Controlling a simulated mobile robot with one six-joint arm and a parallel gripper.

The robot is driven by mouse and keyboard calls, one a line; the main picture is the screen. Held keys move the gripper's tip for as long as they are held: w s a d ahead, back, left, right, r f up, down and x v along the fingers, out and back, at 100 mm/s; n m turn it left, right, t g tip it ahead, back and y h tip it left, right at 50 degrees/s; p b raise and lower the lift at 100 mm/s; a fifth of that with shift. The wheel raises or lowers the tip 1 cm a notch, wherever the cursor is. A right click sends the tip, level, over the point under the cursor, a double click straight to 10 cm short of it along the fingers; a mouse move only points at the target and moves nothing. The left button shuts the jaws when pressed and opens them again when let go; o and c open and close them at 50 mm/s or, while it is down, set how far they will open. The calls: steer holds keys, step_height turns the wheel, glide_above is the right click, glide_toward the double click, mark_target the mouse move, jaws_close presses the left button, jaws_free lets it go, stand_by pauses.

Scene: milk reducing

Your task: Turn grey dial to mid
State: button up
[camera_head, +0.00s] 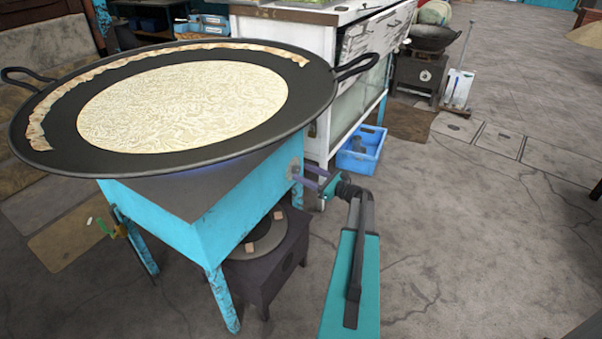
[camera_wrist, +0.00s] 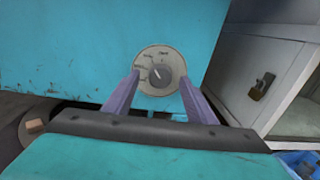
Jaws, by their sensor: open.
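The grey dial (camera_wrist: 160,76) sits on a round pale plate (camera_wrist: 147,57) with small markings, on the turquoise side of the stove (camera_wrist: 75,55). Its light pointer line tilts up and slightly left. My gripper (camera_wrist: 158,82) is open, with one purple finger on each side of the dial. I cannot tell whether the fingers touch it. In the head view my gripper (camera_head: 308,179) is at the right side of the turquoise stove (camera_head: 190,228). The dial (camera_head: 295,169) is small there. A wide black pan (camera_head: 60,150) with milk (camera_head: 185,105) stands on the stove, with a bluish glow beneath.
A dark burner (camera_head: 264,240) stands under the stove. A white cabinet (camera_head: 345,95) is close behind, and its padlock (camera_wrist: 261,83) shows right of my gripper. A blue crate (camera_head: 360,153) is on the floor. The floor at the right is mostly clear.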

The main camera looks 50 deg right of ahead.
steer(key=shift+w+a, duration=0.15)
steer(key=shift+w, duration=0.95)
steer(key=c, duration=1)
steer(key=shift+c, duration=0.2)
steer(key=shift+f+n+b, duration=0.15)
steer(key=shift+n+b, duration=0.15)
steer(key=shift+b, duration=0.2)
steer(key=n+b, duration=0.3)
steer(key=shift+f, duration=0.15)
steer(key=n+b, duration=0.3)
steer(key=shift+n+b, duration=0.5)
steer(key=shift+n, duration=0.1)
steer(key=shift+r, duration=0.2)
